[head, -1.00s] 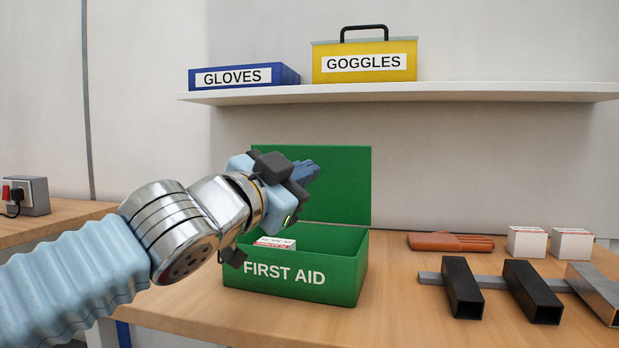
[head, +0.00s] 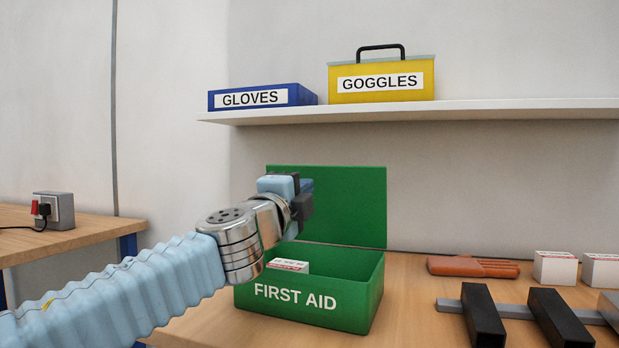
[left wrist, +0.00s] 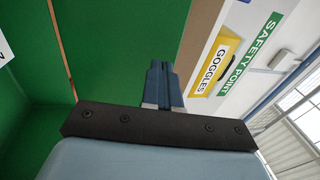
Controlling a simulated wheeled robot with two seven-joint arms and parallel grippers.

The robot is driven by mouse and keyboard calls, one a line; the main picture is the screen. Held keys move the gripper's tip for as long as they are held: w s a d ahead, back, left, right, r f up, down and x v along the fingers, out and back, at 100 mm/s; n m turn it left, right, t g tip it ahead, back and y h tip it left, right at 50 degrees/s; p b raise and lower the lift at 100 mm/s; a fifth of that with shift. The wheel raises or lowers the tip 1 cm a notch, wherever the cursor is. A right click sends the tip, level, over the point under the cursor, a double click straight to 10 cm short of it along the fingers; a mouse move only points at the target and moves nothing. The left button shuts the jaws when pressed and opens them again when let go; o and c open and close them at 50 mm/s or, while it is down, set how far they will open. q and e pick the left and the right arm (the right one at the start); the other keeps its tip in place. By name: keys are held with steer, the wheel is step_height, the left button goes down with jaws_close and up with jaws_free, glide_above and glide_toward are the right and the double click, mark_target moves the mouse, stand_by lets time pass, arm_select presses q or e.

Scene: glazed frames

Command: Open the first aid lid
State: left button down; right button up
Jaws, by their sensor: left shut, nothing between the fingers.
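The green first aid box (head: 310,307) stands on the workbench with its lid (head: 350,205) raised upright at the back. The lid also fills the upper left of the left wrist view (left wrist: 130,50). A small white and red carton (head: 288,266) lies inside the box at the left. My left gripper (head: 305,198) is in front of the raised lid, above the box's left part. Its blue fingers are together and empty in the left wrist view (left wrist: 163,88). I cannot tell whether it touches the lid. My right gripper is not in view.
A shelf (head: 450,112) above holds a blue gloves box (head: 310,97) and a yellow goggles box (head: 382,95). On the bench (head: 410,325) to the right lie orange gloves (head: 470,266), white cartons (head: 555,267) and dark metal tubes (head: 482,315). A socket box (head: 58,210) sits at left.

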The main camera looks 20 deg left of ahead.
mark_target(315, 177)
arm_select(q)
steer(key=shift+p+x, duration=0.4)
steer(key=shift+x, duration=1.45)
steer(key=shift+x, duration=2.15)
steer(key=shift+s+r, duration=0.1)
steer(key=shift+r, duration=0.1)
